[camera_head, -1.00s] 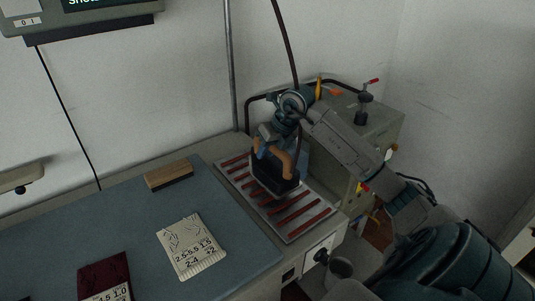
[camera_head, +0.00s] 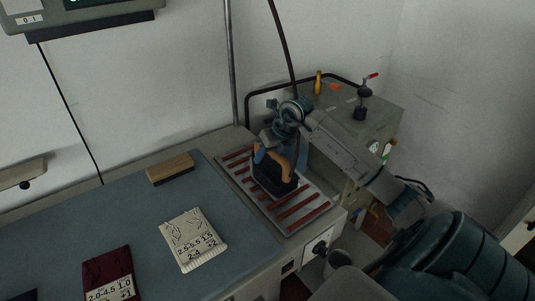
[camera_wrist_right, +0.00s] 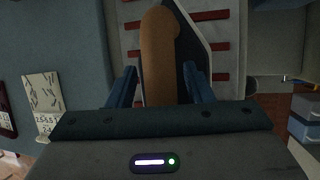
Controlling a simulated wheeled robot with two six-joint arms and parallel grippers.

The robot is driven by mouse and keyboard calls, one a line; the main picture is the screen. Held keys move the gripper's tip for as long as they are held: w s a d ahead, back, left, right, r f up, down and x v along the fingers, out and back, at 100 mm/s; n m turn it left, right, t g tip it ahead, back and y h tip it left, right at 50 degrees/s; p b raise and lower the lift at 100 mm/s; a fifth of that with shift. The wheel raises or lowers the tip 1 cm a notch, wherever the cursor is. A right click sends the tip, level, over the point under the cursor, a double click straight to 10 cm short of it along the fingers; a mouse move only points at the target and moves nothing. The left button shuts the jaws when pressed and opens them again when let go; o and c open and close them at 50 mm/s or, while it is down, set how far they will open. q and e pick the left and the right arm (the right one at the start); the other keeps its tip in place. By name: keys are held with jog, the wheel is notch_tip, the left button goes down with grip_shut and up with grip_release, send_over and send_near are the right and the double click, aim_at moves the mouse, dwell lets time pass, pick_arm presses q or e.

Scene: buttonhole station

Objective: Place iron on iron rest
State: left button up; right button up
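The iron (camera_head: 268,180) has a dark body and a brown-orange handle. In the head view it is upright over the iron rest (camera_head: 234,168), a pale metal plate with red bars. It appears to be on or just above the bars; its underside is hidden. My right gripper (camera_head: 279,154) comes down from above with its blue fingers on both sides of the handle. My left gripper is not in view.
A dark cable (camera_head: 284,45) hangs above the iron. A grey cabinet (camera_head: 385,125) stands behind my right arm.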

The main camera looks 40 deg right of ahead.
jog(key=shift+r, duration=0.15)
jog(key=shift+s+d+r, duration=0.15)
jog(key=shift+r, duration=0.1)
jog(key=b+v, duration=0.2)
jog(key=v, duration=0.9)
jog(key=shift+r+b, duration=0.2)
jog(key=shift+b, duration=0.2)
jog(key=shift+f, duration=0.1)
